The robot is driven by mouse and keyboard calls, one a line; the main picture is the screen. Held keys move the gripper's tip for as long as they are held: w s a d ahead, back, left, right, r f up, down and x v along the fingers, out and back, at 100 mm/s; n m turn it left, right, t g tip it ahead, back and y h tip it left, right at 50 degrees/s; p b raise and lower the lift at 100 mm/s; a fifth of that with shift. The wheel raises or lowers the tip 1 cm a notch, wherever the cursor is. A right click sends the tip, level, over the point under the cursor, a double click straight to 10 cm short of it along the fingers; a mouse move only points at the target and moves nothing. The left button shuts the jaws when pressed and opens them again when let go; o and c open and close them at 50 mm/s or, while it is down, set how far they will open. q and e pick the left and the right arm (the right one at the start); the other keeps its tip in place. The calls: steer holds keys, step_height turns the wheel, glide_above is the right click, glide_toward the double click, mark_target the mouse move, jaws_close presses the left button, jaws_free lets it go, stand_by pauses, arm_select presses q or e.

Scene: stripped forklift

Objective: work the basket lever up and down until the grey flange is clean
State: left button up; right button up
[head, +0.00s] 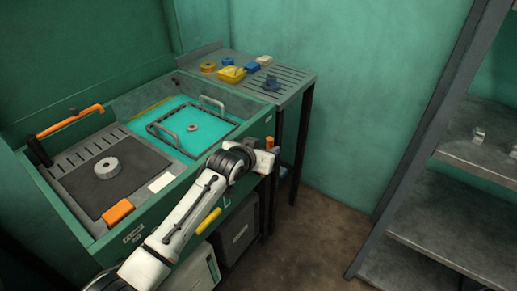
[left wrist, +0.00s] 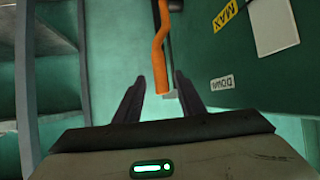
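The orange basket lever (left wrist: 159,55) hangs down in the left wrist view, its lower end between the fingertips of my left gripper (left wrist: 162,88). The fingers are apart, with gaps beside the lever. In the head view my left gripper (head: 266,160) is at the right end of the green wash station, close to the orange lever (head: 269,142). The wire basket (head: 163,138) sits in the turquoise basin, with a small grey ring-shaped flange (head: 192,128) in it. A larger grey ring (head: 107,168) lies on the dark mat. Dirt on either cannot be made out. My right gripper is out of view.
A slatted side table (head: 292,82) holds yellow and blue items (head: 231,73). An orange-handled arm (head: 70,122) and an orange block (head: 118,211) are on the station's left part. Grey shelving (head: 450,215) stands right. "DOWN" (left wrist: 222,83) and "MAX" (left wrist: 229,15) labels mark the panel.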

arm_select(q)
steer(key=v, duration=0.6)
